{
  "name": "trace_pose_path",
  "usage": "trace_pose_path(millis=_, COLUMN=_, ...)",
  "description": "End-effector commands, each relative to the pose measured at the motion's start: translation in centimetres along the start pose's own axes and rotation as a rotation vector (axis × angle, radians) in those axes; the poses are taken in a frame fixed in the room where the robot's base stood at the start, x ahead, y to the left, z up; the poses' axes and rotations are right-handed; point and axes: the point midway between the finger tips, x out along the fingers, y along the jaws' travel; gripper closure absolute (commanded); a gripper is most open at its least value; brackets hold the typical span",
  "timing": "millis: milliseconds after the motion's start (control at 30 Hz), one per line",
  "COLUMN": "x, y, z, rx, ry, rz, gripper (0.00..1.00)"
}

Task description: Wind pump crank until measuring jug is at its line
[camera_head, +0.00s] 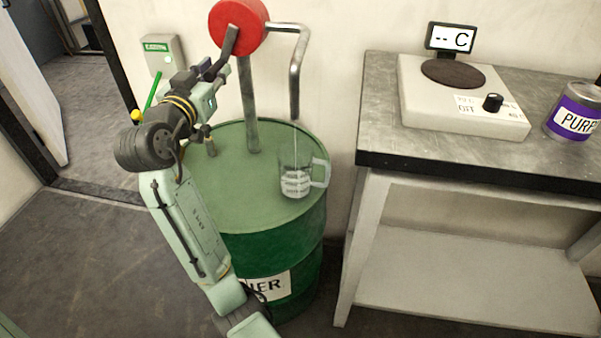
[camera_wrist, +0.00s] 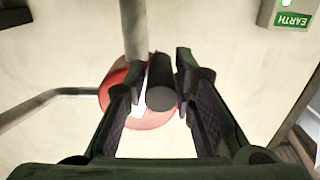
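The pump has a round red body (camera_head: 240,26) on a grey post, with a bent metal spout (camera_head: 295,70) on its right. The red body also shows in the wrist view (camera_wrist: 150,121). In the head view my gripper (camera_head: 214,72) is at the lower left of the red body. The clear measuring jug (camera_head: 297,182) stands upright on the drum under the spout. A thin stream runs down into it. Its line and liquid level are too small to tell.
The green drum (camera_head: 235,185) carries the pump and jug. An EARTH box (camera_head: 160,52) is on the wall, also in the wrist view (camera_wrist: 290,15). Right, a bench (camera_head: 385,90) holds a white scale-like device (camera_head: 460,108), a display (camera_head: 451,38) and a purple tin (camera_head: 575,112).

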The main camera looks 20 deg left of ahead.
Motion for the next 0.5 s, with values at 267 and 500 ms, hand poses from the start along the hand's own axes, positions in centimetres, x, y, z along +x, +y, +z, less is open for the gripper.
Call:
trace_pose_path(millis=267, x=0.00, y=0.02, z=0.03, rx=0.000, ry=0.000, rz=0.001, gripper=0.67)
trace_pose_path(millis=500, x=0.04, y=0.07, z=-0.10, rx=0.000, ry=0.000, rz=0.002, gripper=0.67)
